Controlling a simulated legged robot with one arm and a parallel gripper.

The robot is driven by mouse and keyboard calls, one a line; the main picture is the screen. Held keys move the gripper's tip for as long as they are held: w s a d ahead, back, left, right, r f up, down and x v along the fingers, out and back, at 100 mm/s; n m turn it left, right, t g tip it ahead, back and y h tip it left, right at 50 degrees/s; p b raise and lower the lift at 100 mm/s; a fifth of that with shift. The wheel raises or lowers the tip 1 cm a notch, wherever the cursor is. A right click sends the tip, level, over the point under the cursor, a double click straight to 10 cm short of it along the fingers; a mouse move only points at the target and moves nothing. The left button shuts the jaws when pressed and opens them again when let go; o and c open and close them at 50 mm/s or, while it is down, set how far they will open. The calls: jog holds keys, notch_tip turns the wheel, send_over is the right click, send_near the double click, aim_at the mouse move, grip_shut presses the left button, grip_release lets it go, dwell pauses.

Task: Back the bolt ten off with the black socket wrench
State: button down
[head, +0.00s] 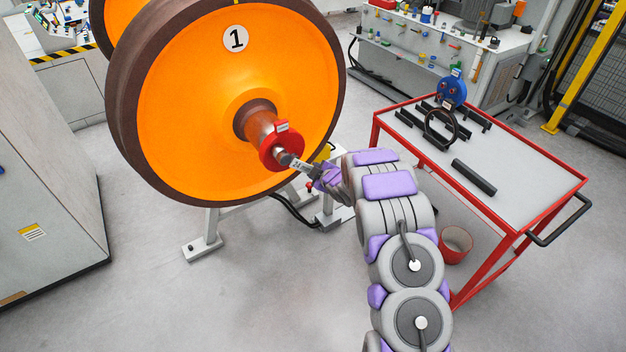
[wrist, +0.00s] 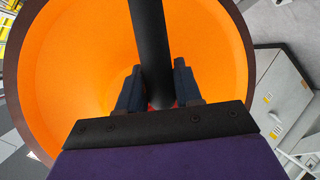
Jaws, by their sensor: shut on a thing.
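My gripper (head: 322,175) is at the end of the axle of the orange wheel (head: 205,95), in front of its red end cap (head: 270,155). A short grey piece with a pale label (head: 298,164) shows between the gripper and the cap. In the wrist view, my gripper's two dark fingers (wrist: 158,92) are shut on a black bar, which looks like the black socket wrench (wrist: 150,40). The bar runs up out of that picture. The wrench's working end and bolt ten are hidden, so I cannot tell whether they touch.
A red-framed cart (head: 540,205) on the right carries several black bars and a blue round device (head: 452,92). A red bucket (head: 456,243) stands beneath it. A grey cabinet (head: 45,150) is at the left. A workbench (head: 450,45) stands behind. Open floor lies in the foreground.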

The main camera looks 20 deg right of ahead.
jog(key=d+r+b, duration=0.1)
jog(key=b, duration=0.2)
jog(key=shift+w+d+n+h, duration=0.2)
jog(key=shift+n+h, duration=0.2)
jog(key=shift+d+r, duration=0.15)
jog(key=shift+r, duration=0.25)
jog(key=shift+t+b, duration=0.3)
jog(key=shift+b, duration=0.1)
jog(key=shift+w+d+r+n+h+b, duration=0.15)
jog(key=shift+d+r+n+h+b, duration=0.2)
jog(key=shift+b, duration=0.9)
jog(key=shift+d+r+b, duration=0.1)
jog(key=shift+r+b, duration=0.15)
jog(key=shift+b, duration=0.4)
jog(key=shift+w+d+r+n+h, duration=0.1)
jog(key=shift+d+r+n+h, duration=0.15)
jog(key=shift+r, duration=0.3)
jog(key=shift+w+d+r+n+h, duration=0.1)
jog(key=shift+d+r+n, duration=0.15)
jog(key=shift+r, duration=0.25)
jog(key=shift+a+p, duration=0.1)
jog(key=shift+p, duration=0.35)
